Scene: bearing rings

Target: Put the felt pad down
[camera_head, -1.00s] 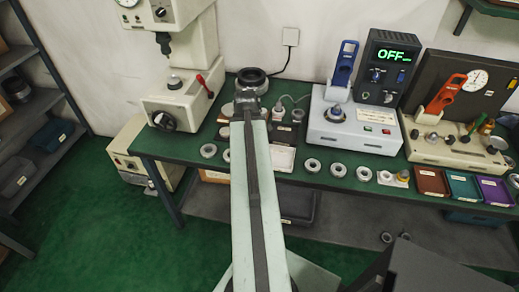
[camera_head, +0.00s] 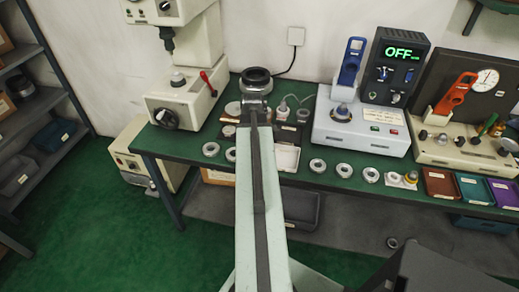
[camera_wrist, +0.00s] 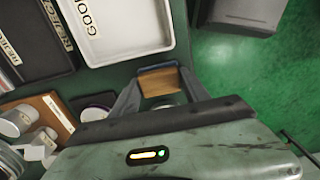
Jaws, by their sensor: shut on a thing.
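My gripper (camera_wrist: 158,92) shows in the wrist view with a finger on each side of a small brown block-like piece, which I take to be the felt pad (camera_wrist: 158,82). It is shut on this piece, above or near the green bench top; the gap beneath is hard to judge. A white tray labelled GOOD (camera_wrist: 125,30) lies just beyond the fingers, and a dark tray labelled REJECT (camera_wrist: 35,45) lies left of it. In the head view my arm reaches over the bench (camera_head: 155,146), and its wrist hides the fingers and the pad.
A brown board (camera_wrist: 42,118) with metal parts is at lower left in the wrist view. In the head view, a press (camera_head: 185,100) stands left of my arm and a white tester (camera_head: 362,130) right. Several rings (camera_head: 317,165) line the bench's front edge. Green floor (camera_wrist: 235,75) lies beyond.

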